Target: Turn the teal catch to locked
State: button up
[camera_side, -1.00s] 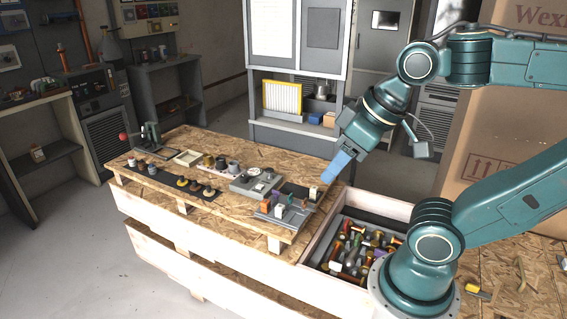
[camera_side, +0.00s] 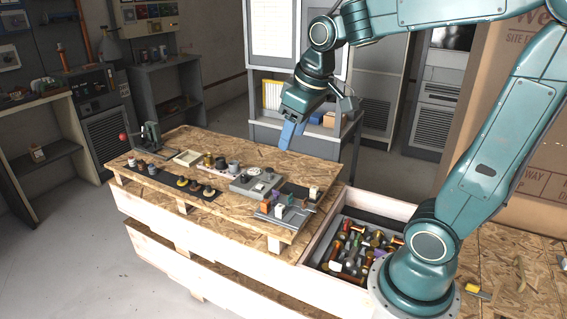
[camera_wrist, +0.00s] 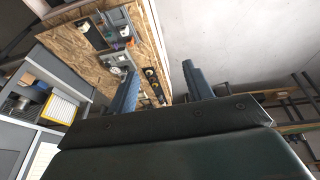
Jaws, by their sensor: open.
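A grey fixture (camera_side: 285,214) with several small upright coloured pieces sits at the near right corner of the wooden bench top. The pieces look orange, purple and white; the teal catch is too small to make out surely among them. In the wrist view the bench-top parts show small and tilted at upper left. My gripper (camera_side: 289,140) hangs in the air above the back of the bench, apart from everything on it. In the wrist view my gripper (camera_wrist: 160,85) has its two blue fingers spread wide, with nothing between them.
Grey parts with round knobs (camera_side: 255,182), a dark strip of knobs (camera_side: 170,178) and a black device with a red knob (camera_side: 148,138) share the bench (camera_side: 215,213). A wooden bin (camera_side: 312,252) of loose coloured parts stands beside it. A grey cabinet stands behind.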

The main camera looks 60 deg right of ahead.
jog(key=w+d+f+g, duration=0.1)
jog(key=w+d+f, duration=0.2)
jog(key=w+d, duration=0.3)
jog(key=g, duration=0.3)
send_over(290, 195)
notch_tip(290, 195, down, 20)
jog(key=shift+r+y, duration=0.25)
jog(key=shift+y, duration=0.15)
jog(key=shift+f, duration=0.1)
notch_tip(290, 195, down, 14)
jog(key=shift+r, duration=0.25)
jog(key=c, duration=1)
